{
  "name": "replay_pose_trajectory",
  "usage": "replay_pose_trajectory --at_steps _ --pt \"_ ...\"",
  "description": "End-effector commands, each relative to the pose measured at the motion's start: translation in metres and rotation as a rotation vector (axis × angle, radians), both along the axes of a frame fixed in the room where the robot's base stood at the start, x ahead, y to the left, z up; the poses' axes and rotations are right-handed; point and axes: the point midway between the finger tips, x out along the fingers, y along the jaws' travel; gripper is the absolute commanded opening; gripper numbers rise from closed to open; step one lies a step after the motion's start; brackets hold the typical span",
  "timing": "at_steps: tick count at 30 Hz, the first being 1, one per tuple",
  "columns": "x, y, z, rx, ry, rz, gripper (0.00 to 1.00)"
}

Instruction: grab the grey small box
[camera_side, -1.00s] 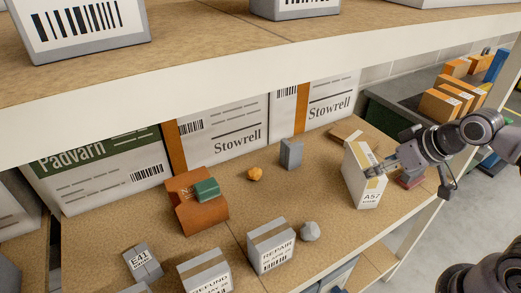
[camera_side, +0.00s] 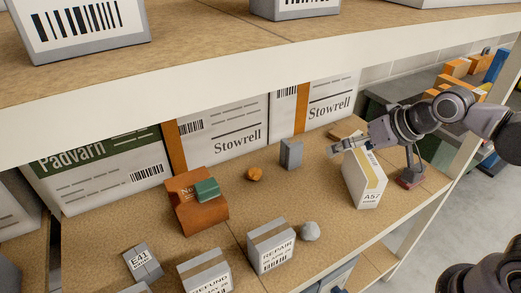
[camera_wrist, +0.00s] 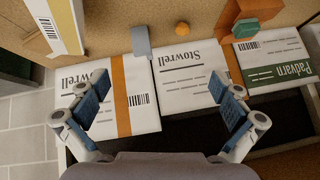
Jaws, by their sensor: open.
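The grey small box (camera_side: 291,154) stands upright on the shelf, in front of the white Stowrell cartons. In the wrist view the grey small box (camera_wrist: 141,41) is above centre, a little left of the middle, beyond the fingertips.
An orange ball (camera_side: 255,174) lies left of the grey box. Stowrell cartons (camera_side: 222,128) stand behind. The upper shelf (camera_side: 200,113) overhangs.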

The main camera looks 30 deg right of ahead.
Motion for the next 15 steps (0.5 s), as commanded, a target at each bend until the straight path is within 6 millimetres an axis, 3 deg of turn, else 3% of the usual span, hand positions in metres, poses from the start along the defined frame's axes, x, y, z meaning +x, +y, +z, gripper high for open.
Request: replay_pose_trajectory --at_steps 1,6,15 --pt "0.018 0.019 0.008 0.055 -0.011 -0.011 1.00" --pt "0.066 0.079 0.028 0.255 -0.031 -0.075 1.00" --pt "0.129 0.207 0.038 0.616 0.015 -0.178 1.00"
